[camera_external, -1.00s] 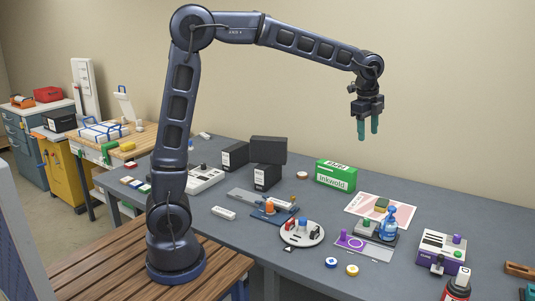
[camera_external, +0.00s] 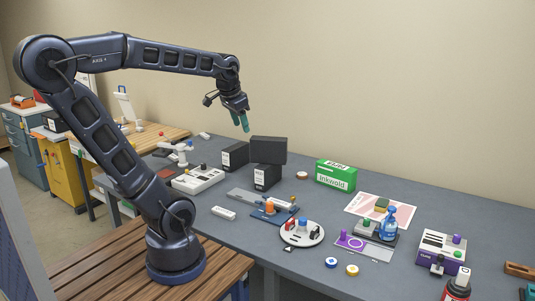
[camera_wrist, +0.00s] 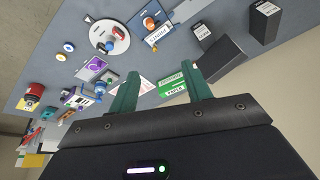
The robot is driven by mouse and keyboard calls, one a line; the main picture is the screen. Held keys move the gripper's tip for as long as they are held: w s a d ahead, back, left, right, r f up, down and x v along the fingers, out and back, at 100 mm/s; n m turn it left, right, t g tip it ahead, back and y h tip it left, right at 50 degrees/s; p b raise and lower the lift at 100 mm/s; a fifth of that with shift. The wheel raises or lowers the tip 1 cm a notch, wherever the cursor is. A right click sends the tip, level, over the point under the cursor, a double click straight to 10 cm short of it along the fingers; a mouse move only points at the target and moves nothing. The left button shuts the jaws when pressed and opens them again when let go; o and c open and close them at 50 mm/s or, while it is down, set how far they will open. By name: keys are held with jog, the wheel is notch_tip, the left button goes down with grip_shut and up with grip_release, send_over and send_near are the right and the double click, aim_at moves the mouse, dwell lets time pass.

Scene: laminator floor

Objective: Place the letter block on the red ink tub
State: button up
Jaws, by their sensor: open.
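A small round tub with a reddish top (camera_external: 302,175), which looks like the red ink tub, stands between the dark boxes and the green box, to the right of and below my gripper. I cannot tell which thing is the letter block.
Dark boxes (camera_external: 268,150) stand near my gripper. A green box (camera_external: 336,175) is behind the pink sheet (camera_external: 397,215). A round white tray (camera_external: 302,239) holds small items. Blue (camera_external: 330,262) and yellow (camera_external: 352,270) tubs are at the front. A spray bottle (camera_external: 389,222) stands upright.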

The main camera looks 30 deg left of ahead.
jog(key=s+a+f+n, duration=0.4)
jog(key=s+a, duration=0.1)
jog(key=s, duration=0.2)
jog(key=shift+n+t, duration=0.3)
jog(key=shift+a+f, duration=0.1)
dwell(0.7)
